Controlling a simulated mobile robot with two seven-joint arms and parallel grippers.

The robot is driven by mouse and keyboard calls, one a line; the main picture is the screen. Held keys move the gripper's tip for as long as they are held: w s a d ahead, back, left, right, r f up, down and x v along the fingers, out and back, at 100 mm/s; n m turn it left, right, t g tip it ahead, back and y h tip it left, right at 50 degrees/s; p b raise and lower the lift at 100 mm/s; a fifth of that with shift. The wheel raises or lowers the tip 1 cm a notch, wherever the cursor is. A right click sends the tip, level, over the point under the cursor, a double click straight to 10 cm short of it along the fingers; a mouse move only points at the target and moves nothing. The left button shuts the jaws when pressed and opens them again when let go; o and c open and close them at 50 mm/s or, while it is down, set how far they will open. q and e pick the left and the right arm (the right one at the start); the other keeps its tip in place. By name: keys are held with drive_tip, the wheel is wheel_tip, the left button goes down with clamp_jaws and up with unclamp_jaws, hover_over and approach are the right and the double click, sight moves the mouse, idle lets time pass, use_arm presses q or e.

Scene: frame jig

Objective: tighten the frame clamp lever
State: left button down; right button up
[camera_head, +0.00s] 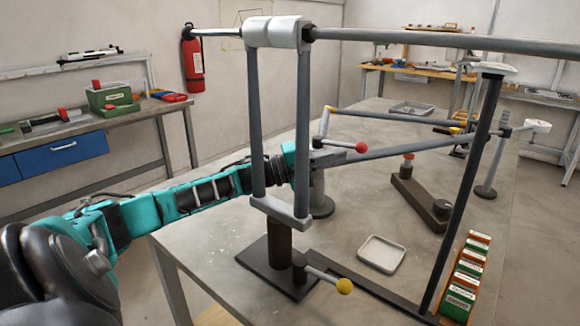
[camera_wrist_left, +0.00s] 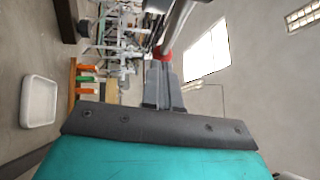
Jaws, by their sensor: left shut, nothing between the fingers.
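A clamp lever with a red ball knob (camera_head: 362,147) sticks out to the right behind the upright grey frame (camera_head: 303,130). Its red knob shows just past my fingertips in the left wrist view (camera_wrist_left: 167,56). My left gripper (camera_head: 335,157) reaches behind the frame's two posts, close to and slightly below the red-knobbed lever. Its fingers, also in the wrist view (camera_wrist_left: 163,70), are shut with nothing between them. I cannot tell whether they touch the lever. A second lever with a yellow knob (camera_head: 344,286) is low at the front base. My right gripper is out of view.
A grey tube (camera_head: 440,40) crosses high to the right, and a dark slanted post (camera_head: 468,190) stands at the right. A white tray (camera_head: 382,253) lies on the grey table (camera_head: 215,240). Labelled boxes (camera_head: 464,280) stand at the right edge.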

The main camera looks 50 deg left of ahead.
use_arm(q)
drive_tip(key=v, duration=1.1)
drive_tip(key=shift+p, duration=0.45)
drive_tip(key=shift+s+a, duration=0.1)
drive_tip(key=shift+s, duration=0.05)
